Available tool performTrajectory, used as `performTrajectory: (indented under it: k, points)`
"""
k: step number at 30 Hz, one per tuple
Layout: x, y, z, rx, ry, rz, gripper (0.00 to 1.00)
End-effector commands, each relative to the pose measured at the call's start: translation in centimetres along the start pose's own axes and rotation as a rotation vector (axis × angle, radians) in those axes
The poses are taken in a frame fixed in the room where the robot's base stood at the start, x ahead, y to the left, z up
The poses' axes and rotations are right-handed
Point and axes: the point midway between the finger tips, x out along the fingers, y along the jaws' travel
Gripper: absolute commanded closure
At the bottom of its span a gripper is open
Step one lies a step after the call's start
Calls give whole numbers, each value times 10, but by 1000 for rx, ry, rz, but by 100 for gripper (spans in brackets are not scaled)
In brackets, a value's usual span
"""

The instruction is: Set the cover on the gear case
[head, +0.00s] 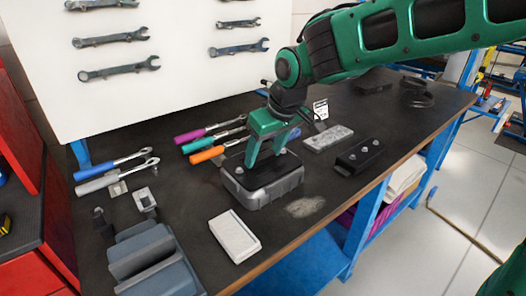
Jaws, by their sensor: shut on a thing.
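The gear case (262,196) is a grey ribbed box on the dark bench, near the middle of the head view. A dark cover (262,174) with small light bolt heads lies over its top. My gripper (264,160), green, points down from above with its fingertips at the middle of the cover. It is shut on the cover. The part between the fingers is mostly hidden. I cannot tell whether the cover rests fully on the case or sits slightly above it.
Coloured-handled ratchets (208,153) lie behind the case. A black block with two knobs (360,157) and a grey slab (328,138) lie to its right. A white block (234,236) is in front, a blue-grey holder (150,262) at front left. Wrenches hang on a white board (160,30).

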Motion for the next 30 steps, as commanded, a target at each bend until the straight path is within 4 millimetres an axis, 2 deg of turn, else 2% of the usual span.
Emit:
performTrajectory:
  k: [8,9,11,12,23,26,30]
  points:
    - [3,0,1,0,2,0,78]
    - [3,0,1,0,2,0,37]
    - [3,0,1,0,2,0,23]
    - [3,0,1,0,2,0,20]
    - [-2,0,1,0,0,0,20]
    - [-13,0,1,1,3,0,20]
    - [-39,1,0,2,5,1,20]
